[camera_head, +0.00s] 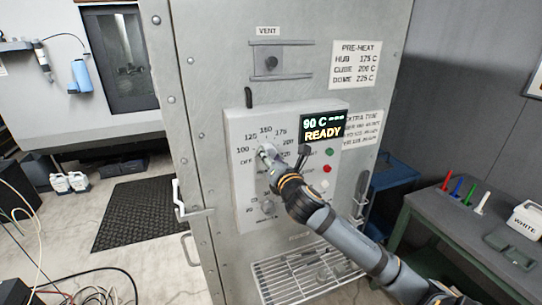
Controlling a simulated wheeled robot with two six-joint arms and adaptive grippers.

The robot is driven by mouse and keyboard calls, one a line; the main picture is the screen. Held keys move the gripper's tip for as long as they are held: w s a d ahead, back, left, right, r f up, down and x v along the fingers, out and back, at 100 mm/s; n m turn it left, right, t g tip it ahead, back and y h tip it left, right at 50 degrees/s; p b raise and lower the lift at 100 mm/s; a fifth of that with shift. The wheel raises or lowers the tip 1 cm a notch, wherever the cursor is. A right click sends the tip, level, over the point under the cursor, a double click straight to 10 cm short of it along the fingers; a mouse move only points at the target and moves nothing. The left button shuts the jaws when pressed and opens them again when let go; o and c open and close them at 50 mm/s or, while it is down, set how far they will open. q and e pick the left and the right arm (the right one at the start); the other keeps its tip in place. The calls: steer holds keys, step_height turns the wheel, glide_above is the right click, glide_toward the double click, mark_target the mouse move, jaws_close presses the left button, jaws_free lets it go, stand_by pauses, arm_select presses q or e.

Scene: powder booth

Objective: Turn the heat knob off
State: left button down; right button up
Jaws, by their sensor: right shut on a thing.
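The heat knob (265,149) is on the pale control panel of the grey metal cabinet, inside a dial marked OFF, 100, 125, 150, 175 and more. My right gripper (268,155) is shut on it, coming in from the lower right. The gripper hides most of the knob, so I cannot tell where it points. The display (323,127) to the right reads 90 C and READY. My left gripper is not in view.
A second knob (267,207) sits lower on the panel, with green and red buttons at its right. A wire rack (300,275) juts out below. A latch handle (188,207) stands out at the left. A green-legged table (470,215) is at the right.

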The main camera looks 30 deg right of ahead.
steer(key=shift+f, duration=0.2)
stand_by(0.3)
steer(key=o, duration=1.1)
steer(key=shift+r, duration=0.1)
steer(key=shift+o, duration=0.2)
glide_toward(266, 120)
steer(key=x, duration=0.5)
steer(key=shift+w+r, duration=0.1)
steer(key=shift+w, duration=0.15)
